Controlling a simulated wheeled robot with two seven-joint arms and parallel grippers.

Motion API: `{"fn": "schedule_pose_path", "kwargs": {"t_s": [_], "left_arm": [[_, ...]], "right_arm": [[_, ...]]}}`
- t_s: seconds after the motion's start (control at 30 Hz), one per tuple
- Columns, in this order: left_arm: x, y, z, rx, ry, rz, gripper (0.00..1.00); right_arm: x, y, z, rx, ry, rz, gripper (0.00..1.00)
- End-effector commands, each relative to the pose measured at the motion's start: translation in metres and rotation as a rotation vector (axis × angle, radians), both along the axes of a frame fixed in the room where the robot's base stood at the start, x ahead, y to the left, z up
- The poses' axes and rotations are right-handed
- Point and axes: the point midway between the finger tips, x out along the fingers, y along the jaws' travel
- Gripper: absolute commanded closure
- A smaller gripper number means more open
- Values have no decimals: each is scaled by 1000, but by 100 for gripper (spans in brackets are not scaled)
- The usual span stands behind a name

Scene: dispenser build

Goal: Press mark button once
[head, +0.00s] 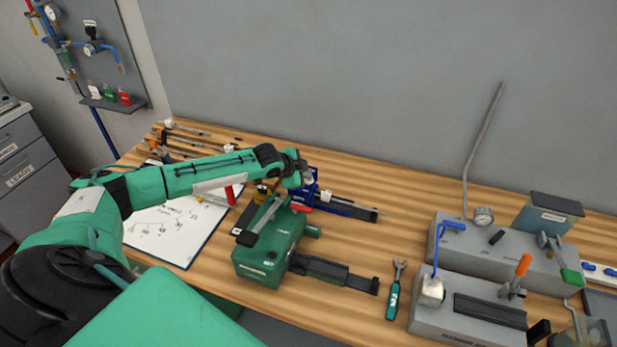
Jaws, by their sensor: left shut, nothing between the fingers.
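My left arm reaches in from the left across the bench. My left gripper (295,180) is shut and empty, above and behind the green machine (268,250) and close beside the blue device (312,188). The green machine has a grey lever along its top, small labels and a dark slide on its right side. The blue device has a red part in front and a dark slide to its right. I cannot make out which part is the mark button. The gripper hides part of both devices, and I cannot tell whether its fingertips touch anything. My right gripper is not in view.
A whiteboard sheet (172,232) with a diagram lies left on the wooden bench (345,262). A green-handled wrench (393,297) lies right of the green machine. A grey station (470,312) with levers and a gauge fills the right.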

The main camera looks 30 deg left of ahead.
Motion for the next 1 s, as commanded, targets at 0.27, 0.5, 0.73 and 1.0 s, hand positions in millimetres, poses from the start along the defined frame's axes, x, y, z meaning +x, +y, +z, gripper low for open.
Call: {"fn": "schedule_pose_path", "kwargs": {"t_s": [0.27,0.5,0.73,1.0], "left_arm": [[0,0,10,-1,-1,-1,100],[0,0,11,0,-1,0,100],[0,0,30,-1,-2,-1,100],[0,0,57,-1,-2,-1,100]], "right_arm": [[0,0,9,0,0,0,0],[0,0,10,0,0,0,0],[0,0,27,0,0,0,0],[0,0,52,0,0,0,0]]}}
